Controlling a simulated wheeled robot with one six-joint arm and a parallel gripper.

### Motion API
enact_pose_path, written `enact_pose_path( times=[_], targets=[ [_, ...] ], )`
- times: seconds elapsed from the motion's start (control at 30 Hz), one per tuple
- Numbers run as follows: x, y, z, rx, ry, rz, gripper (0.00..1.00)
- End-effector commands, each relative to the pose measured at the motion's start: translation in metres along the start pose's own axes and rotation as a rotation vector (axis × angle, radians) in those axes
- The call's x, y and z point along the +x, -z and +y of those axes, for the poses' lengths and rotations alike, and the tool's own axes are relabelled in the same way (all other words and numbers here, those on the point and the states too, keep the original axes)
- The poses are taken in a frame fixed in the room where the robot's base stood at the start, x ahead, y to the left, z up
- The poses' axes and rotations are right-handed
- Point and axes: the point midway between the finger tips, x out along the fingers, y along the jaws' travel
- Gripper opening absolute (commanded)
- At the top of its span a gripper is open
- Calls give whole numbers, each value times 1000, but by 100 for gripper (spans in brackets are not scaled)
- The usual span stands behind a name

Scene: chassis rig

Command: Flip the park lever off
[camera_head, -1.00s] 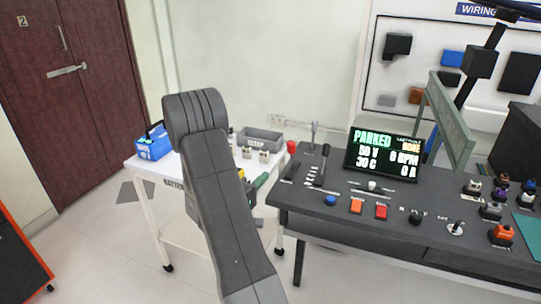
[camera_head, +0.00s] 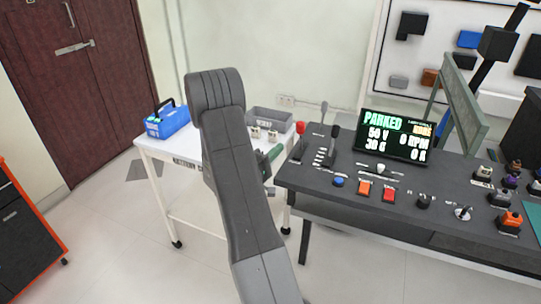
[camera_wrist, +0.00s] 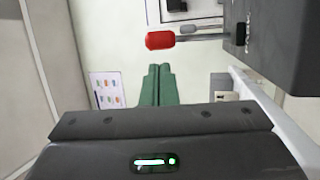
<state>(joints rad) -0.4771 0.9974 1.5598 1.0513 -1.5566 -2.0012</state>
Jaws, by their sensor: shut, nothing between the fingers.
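A lever with a red knob (camera_head: 300,127) stands at the left end of the dark console (camera_head: 350,205); I take it for the park lever. In the wrist view its red knob (camera_wrist: 160,40) sits on a metal rod running right to a dark panel with lettering too small to read. My gripper (camera_wrist: 157,70) has green fingers, closed together and empty. Their tips appear just below the knob in the picture, with a visible gap. In the head view my arm hides most of the gripper; some green shows beside the console's left end. The display (camera_head: 393,137) reads PARKED.
A white cart (camera_head: 155,147) left of the console carries a blue box (camera_head: 167,120) and a grey bin (camera_head: 270,118). Two upright levers, a blue button (camera_head: 338,181), an orange button (camera_head: 364,188) and a red button (camera_head: 389,194) are on the console. Open floor lies in front.

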Motion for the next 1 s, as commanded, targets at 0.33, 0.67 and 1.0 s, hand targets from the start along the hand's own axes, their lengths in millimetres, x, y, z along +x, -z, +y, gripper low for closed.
enact_pose_path(
  times=[0.33,0.67,1.0],
  targets=[
    [66,-1,1,0,0,-2,0],
    [83,0,0,-1,0,1,0],
    [83,0,1,-2,5,1,0]
  ],
)
